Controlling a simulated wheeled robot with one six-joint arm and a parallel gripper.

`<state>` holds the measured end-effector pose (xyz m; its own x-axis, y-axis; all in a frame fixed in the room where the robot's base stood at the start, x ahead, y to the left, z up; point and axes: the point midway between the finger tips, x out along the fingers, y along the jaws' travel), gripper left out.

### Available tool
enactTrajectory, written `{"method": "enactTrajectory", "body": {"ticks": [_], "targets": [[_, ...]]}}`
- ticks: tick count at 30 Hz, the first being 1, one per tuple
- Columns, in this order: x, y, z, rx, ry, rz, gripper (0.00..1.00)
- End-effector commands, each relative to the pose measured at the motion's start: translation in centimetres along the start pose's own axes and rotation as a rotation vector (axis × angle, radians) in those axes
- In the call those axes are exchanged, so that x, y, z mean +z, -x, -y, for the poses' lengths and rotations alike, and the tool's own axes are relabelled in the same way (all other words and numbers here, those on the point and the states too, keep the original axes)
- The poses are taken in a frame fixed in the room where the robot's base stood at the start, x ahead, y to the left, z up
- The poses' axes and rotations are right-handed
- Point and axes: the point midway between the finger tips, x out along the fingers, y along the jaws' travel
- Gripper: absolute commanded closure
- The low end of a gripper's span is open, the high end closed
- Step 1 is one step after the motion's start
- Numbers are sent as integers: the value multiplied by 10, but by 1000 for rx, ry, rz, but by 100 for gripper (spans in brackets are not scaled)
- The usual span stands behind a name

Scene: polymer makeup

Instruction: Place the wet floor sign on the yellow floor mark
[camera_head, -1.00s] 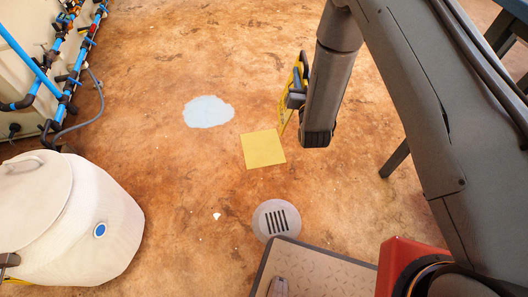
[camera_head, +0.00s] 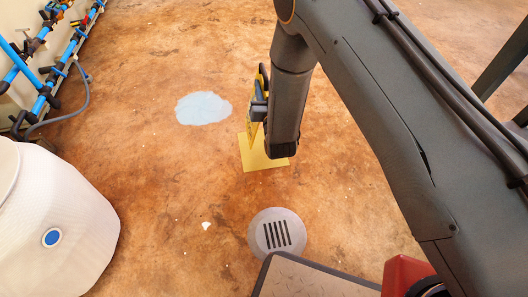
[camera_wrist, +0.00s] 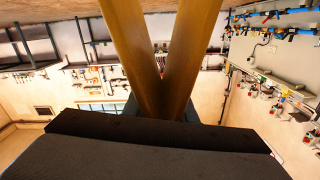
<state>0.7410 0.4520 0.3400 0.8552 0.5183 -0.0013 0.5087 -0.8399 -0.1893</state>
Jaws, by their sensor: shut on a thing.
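The yellow wet floor sign (camera_head: 252,127) shows in the head view as a narrow strip on the left of my arm. It looks upright, seen nearly edge-on, and overlaps the back part of the yellow floor mark (camera_head: 258,163) in the picture. I cannot tell whether it touches the floor. My gripper (camera_head: 259,108) is shut on the sign near its top; my forearm hides part of both. In the wrist view two yellow-brown panels of the sign (camera_wrist: 190,60) meet in a V at the dark gripper pads (camera_wrist: 160,128).
A pale blue puddle (camera_head: 203,108) lies left of the mark. A round floor drain (camera_head: 277,234) is in front of it. A white tank (camera_head: 60,225) stands at the left, and blue pipes (camera_head: 40,85) run along the wall. The floor around the mark is clear.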

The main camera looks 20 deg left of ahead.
Motion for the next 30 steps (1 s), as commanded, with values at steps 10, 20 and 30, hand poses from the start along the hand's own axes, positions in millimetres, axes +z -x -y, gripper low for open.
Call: {"method": "enactTrajectory", "body": {"ticks": [10,20,30], "targets": [[35,-3,-2,-5,0,-1,100],[74,-3,-10,-6,-1,-2,100],[104,-3,-15,-6,-1,-2,100]]}}
